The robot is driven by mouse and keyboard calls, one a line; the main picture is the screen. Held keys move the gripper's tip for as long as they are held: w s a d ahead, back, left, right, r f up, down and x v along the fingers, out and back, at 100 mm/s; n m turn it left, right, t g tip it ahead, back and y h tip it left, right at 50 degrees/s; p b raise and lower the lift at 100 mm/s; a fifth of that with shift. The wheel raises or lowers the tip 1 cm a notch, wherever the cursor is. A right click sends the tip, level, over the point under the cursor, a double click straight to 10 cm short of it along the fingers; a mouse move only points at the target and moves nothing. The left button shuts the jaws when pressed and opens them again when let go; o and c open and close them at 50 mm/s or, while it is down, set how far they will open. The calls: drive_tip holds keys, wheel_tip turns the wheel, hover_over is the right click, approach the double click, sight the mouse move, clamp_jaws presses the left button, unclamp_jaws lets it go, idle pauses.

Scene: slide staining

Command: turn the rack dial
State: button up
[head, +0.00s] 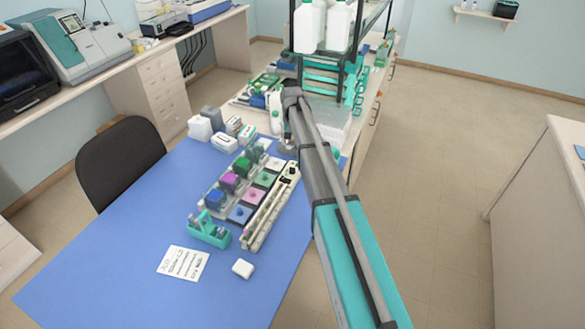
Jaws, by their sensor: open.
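A long cream rack (262,217) lies at a slant along the right side of the row of staining jars on the blue table. A small dark knob, which looks like the rack dial (292,171), sits at its far end. My arm reaches in from the lower right and bends down beyond the rack. My gripper (287,146) shows only in small part near the dial's far side, mostly hidden by my arm. It looks open and apart from the dial; its fingertips are not clear.
Staining jars with green, magenta and blue contents (228,182) stand left of the rack, with coloured square tiles (253,197) between. A teal slide holder (208,232), a written card (183,262) and a white block (242,268) lie nearer. White bottles (338,25) stand on a shelf behind.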

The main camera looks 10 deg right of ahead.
sight(292, 169)
drive_tip(key=shift+f, duration=0.15)
wheel_tip(292, 169, down, 14)
drive_tip(key=b, duration=1.3)
drive_tip(key=shift+r+b, duration=0.25)
drive_tip(key=shift+b, duration=0.1)
idle(0.3)
clamp_jaws()
